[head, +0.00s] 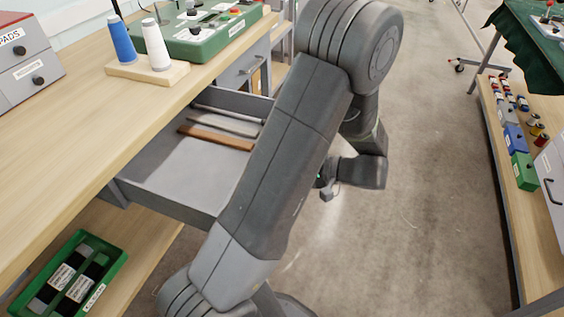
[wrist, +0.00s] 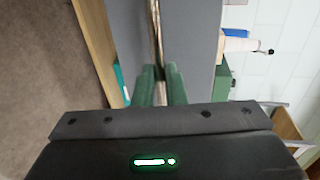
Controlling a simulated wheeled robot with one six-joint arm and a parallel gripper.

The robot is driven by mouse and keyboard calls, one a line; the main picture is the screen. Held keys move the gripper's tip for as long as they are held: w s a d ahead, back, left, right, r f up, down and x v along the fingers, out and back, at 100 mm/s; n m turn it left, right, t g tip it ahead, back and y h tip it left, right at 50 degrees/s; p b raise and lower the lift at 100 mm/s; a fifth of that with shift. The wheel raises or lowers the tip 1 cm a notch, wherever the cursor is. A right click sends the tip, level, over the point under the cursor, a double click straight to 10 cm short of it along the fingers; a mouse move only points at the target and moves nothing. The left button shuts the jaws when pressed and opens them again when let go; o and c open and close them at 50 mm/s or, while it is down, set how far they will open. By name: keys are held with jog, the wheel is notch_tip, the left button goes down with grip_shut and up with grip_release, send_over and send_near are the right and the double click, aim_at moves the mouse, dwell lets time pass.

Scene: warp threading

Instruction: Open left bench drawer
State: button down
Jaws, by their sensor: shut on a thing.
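The left bench drawer (head: 165,178) is a grey tray standing well out from under the wooden benchtop in the head view. A brown flat strip (head: 215,138) and a grey one (head: 222,122) lie inside it. Its front is hidden behind my arm. In the wrist view, the grey drawer front (wrist: 195,45) fills the upper middle, with a metal bar handle (wrist: 155,30) running down it. My gripper (wrist: 160,72) has its green fingers closed on the handle. The fingers are hidden in the head view.
A second drawer (head: 245,70) beyond it is shut. A spool stand (head: 147,72) and a green machine (head: 200,38) stand on the bench. A green tray (head: 75,275) lies on the lower shelf. The floor (head: 430,200) right of my arm is clear, up to another bench.

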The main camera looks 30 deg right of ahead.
dwell(0.3)
jog(key=c, duration=1.5)
grip_release()
jog(key=v, duration=1.4)
jog(key=shift+p, duration=0.45)
jog(key=shift+f, duration=0.1)
jog(key=x, duration=1.4)
jog(key=shift+b, duration=0.4)
